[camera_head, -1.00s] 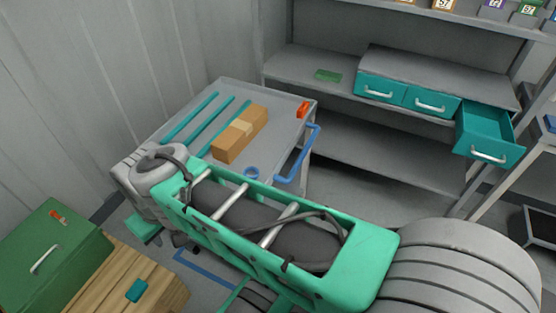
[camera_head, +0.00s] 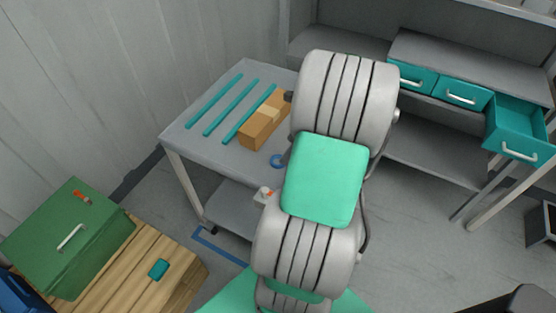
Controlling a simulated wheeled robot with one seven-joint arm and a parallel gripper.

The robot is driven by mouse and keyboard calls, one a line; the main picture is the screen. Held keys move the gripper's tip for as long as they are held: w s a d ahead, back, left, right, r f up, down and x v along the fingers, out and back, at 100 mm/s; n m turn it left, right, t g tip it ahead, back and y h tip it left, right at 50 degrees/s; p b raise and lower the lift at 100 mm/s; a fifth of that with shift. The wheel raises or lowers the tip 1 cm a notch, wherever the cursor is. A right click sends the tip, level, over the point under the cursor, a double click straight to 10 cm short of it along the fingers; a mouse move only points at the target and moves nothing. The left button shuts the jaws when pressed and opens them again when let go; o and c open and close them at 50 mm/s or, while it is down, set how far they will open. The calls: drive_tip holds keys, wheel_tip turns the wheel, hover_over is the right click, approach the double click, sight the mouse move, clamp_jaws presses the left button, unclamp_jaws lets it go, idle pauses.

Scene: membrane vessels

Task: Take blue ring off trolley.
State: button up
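The blue ring (camera_head: 277,161) lies on the grey trolley (camera_head: 183,138), near its front edge. My arm covers part of the ring's right side. The trolley's right part and its blue handle are hidden behind my arm. My gripper cannot be made out in this view; the arm's grey and green links stand in front of the trolley.
Teal rods (camera_head: 215,104) and a cardboard box (camera_head: 263,122) lie on the trolley. A green case (camera_head: 65,240) and a small teal block (camera_head: 159,269) sit on a wooden crate (camera_head: 137,283) at lower left. A teal drawer (camera_head: 518,130) stands open at right.

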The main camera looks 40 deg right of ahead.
sight(277, 162)
drive_tip(key=x, duration=0.7)
drive_tip(key=shift+w+d+f, duration=0.15)
drive_tip(key=shift+f, duration=0.05)
drive_tip(key=shift+c, duration=0.5)
drive_tip(key=c, duration=1.3)
drive_tip(key=shift+r, duration=0.1)
